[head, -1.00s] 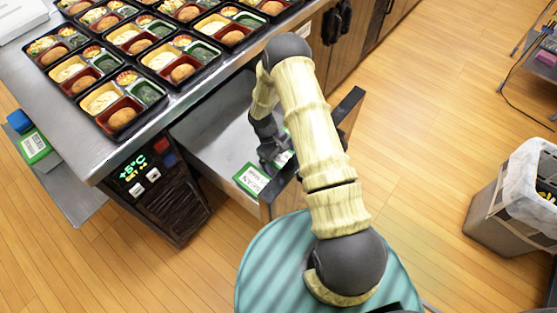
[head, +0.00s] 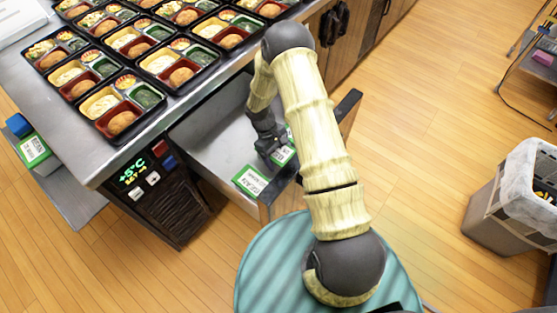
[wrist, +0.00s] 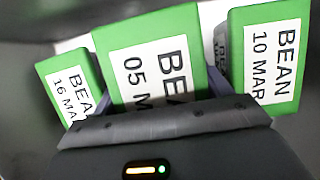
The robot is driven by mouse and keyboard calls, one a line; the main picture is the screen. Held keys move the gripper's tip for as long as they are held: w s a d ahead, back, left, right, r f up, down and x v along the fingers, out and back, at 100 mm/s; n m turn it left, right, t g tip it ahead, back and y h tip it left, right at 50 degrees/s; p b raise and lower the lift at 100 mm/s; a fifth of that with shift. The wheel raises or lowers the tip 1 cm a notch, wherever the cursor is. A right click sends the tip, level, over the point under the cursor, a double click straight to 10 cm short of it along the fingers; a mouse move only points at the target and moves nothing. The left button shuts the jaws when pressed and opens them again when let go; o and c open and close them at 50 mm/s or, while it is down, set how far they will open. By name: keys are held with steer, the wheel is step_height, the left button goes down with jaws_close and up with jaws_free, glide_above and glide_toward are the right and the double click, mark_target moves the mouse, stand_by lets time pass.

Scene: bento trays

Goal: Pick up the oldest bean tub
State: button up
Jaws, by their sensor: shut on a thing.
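In the wrist view three green-lidded bean tubs show side by side. The middle bean tub (wrist: 150,65), labelled "BEA… 05 M…", is larger in view and sits between the fingers of my gripper (wrist: 155,95), which is shut on it. The left tub (wrist: 65,85) reads "16 MAR" and the right tub (wrist: 265,55) reads "10 MAR". In the head view my gripper (head: 272,150) is inside the open drawer (head: 205,130), partly behind my arm. A green-lidded tub (head: 251,181) lies near the drawer front, and another label (head: 284,154) shows beside my gripper.
The counter (head: 75,125) above holds several filled bento trays (head: 130,110). A green-labelled tub (head: 35,150) with a blue object is on a shelf at the left. The drawer walls surround my gripper. A lined bin (head: 510,200) stands at the right on open floor.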

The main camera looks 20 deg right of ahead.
mark_target(282, 153)
step_height(282, 153, up, 6)
steer(key=shift+r, duration=0.1)
steer(key=shift+p, duration=0.35)
